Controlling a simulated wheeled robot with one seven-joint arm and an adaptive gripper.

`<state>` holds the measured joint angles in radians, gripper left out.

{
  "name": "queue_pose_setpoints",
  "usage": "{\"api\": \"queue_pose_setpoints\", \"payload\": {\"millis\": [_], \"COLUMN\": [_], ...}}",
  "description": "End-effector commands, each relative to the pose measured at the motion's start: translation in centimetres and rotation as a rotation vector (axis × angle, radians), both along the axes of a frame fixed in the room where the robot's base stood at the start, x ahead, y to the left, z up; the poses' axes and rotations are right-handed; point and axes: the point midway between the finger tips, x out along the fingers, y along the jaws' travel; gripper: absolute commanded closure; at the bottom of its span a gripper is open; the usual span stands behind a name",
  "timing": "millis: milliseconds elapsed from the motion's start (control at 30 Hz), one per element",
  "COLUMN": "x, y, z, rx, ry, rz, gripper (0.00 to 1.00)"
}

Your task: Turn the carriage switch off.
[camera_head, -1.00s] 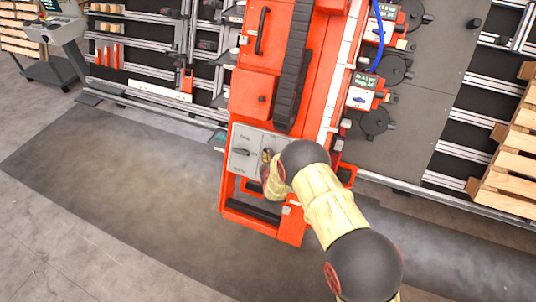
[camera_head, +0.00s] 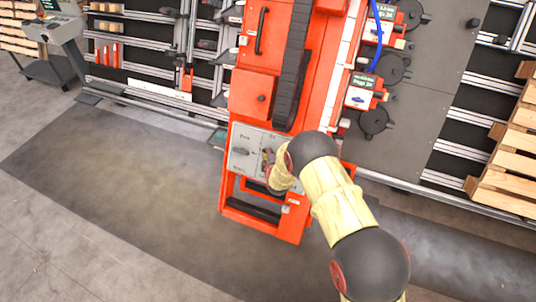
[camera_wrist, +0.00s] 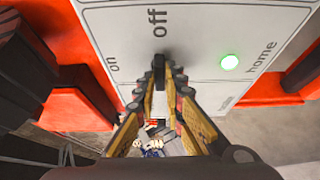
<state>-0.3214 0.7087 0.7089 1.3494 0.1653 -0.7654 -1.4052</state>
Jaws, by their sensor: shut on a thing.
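The carriage switch (camera_wrist: 159,60) is a small dark lever on the light grey control panel (camera_wrist: 201,30). In the wrist view its visible tip lies just below the word "off", with "on" to the left and "home" to the right. My gripper (camera_wrist: 160,75) is shut on the lever, with its fingertips close to the panel face. The rest of the lever is hidden between the fingers. In the head view the panel (camera_head: 241,164) is on the lower part of the orange gantry column, and my gripper (camera_head: 268,160) is at its right half, partly hidden by my wrist.
A green round light (camera_wrist: 230,63) glows beside "home". A second dark knob (camera_head: 240,151) is on the panel's left half. The orange column (camera_head: 251,95) rises above, with a dark cable chain (camera_head: 293,70). Wooden pallets (camera_head: 508,150) stand at right.

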Motion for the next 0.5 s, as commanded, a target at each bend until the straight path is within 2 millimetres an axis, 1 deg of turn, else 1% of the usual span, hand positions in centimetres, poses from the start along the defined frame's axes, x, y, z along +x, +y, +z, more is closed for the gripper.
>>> {"api": "queue_pose_setpoints", "payload": {"millis": [167, 200, 500], "x": [-0.02, -0.02, -0.01], "y": [0.14, 0.15, 0.06], "z": [0.0, -0.01, -0.01], "rx": [-0.001, -0.001, 0.0], "ry": [-0.001, -0.001, 0.0], "rz": [0.004, 0.004, 0.001], "gripper": [1.0, 0.87, 0.71]}}
